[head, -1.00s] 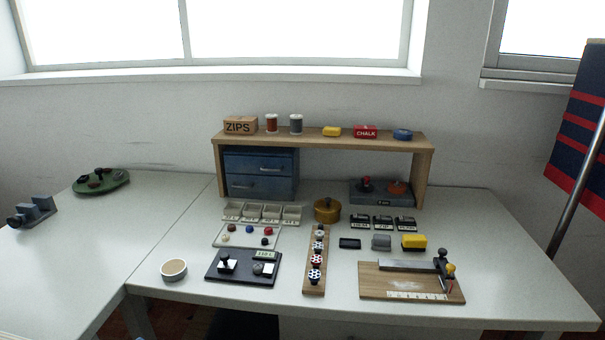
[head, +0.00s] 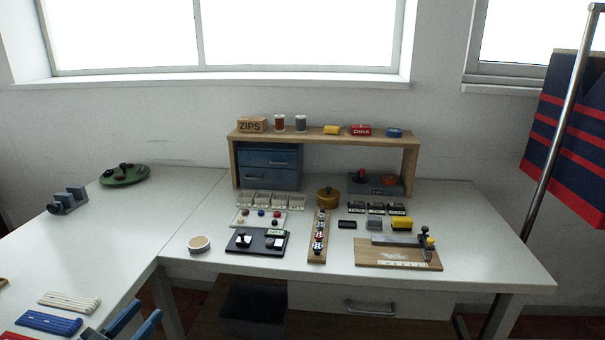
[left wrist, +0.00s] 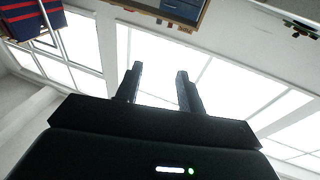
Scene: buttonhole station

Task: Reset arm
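My left gripper (head: 148,309) shows at the bottom left of the head view, cut off by the lower edge. Its two bluish fingers are apart, with nothing between them. In the left wrist view the two dark fingers (left wrist: 159,72) also stand apart and empty, against the bright windows, which appear upside down. It is in front of the left table, clear of the bench objects. My right gripper is in neither view.
The white workbench (head: 480,250) carries a wooden shelf (head: 330,139), a blue drawer unit (head: 270,166), and small tools and trays. The left table holds white strips (head: 70,301) and a blue bundle (head: 48,322). A striped cloth (head: 570,130) hangs on a metal stand at the right.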

